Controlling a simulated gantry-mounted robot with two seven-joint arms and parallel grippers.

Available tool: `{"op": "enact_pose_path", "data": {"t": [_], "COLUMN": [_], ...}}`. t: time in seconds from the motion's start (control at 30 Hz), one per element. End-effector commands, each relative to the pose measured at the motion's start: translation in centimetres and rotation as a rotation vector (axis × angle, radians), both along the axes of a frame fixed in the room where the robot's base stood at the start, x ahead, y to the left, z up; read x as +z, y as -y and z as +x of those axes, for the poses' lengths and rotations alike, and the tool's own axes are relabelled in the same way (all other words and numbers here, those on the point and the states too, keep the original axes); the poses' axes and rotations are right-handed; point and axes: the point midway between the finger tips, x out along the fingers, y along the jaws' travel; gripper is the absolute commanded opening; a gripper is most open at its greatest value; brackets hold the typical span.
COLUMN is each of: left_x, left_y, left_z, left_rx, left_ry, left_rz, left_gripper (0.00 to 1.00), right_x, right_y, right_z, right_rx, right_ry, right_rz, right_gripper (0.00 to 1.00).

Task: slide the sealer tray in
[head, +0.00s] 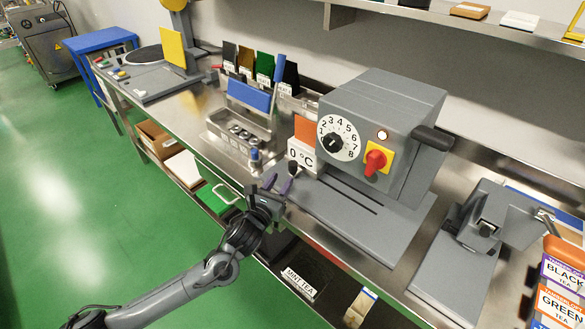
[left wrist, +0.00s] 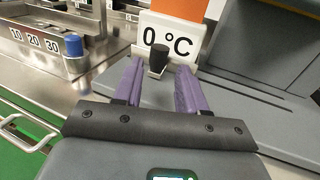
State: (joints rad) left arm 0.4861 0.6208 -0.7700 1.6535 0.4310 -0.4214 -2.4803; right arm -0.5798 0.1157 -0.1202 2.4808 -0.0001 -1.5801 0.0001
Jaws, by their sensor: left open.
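The grey sealer (head: 385,120) stands on the steel bench, with a numbered dial and a red knob on its face. Its flat grey base (head: 372,236) has a long dark slot; I cannot tell the tray apart from this base. A small black knob (head: 292,166) stands at the base's left end, below the 0 °C sign (head: 299,155). My left gripper (head: 281,181) is open at this knob, its purple fingers pointing at it. In the left wrist view the black knob (left wrist: 158,58) shows between the fingertips. Contact cannot be told. My right gripper is out of view.
A steel holder (head: 240,132) with a blue panel and a small blue-capped container (head: 254,158) stand left of the gripper. A black lever (head: 433,138) sticks out of the sealer's right side. A grey device (head: 485,225) and tea boxes (head: 560,272) are at the right.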

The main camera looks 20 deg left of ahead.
Motion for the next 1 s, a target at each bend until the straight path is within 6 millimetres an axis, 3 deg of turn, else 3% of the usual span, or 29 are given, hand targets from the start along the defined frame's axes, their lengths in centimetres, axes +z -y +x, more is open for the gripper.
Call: {"op": "enact_pose_path", "data": {"t": [0.3, 0.5, 1.0], "left_x": [-0.1, -0.1, 0.0], "left_y": [0.4, 0.5, 0.6], "left_z": [5.2, 7.6, 8.9], "left_rx": [0.002, 0.002, 0.0], "left_ry": [0.0, 0.0, -0.001], "left_rz": [-0.002, -0.002, -0.002], "left_gripper": [0.41, 0.41, 0.41], "right_x": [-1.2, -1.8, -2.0], "right_y": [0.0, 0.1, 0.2], "right_z": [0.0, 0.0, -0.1], "right_rx": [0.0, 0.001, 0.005], "right_ry": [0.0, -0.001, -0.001], "right_rz": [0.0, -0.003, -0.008], "right_gripper": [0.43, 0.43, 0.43]}}
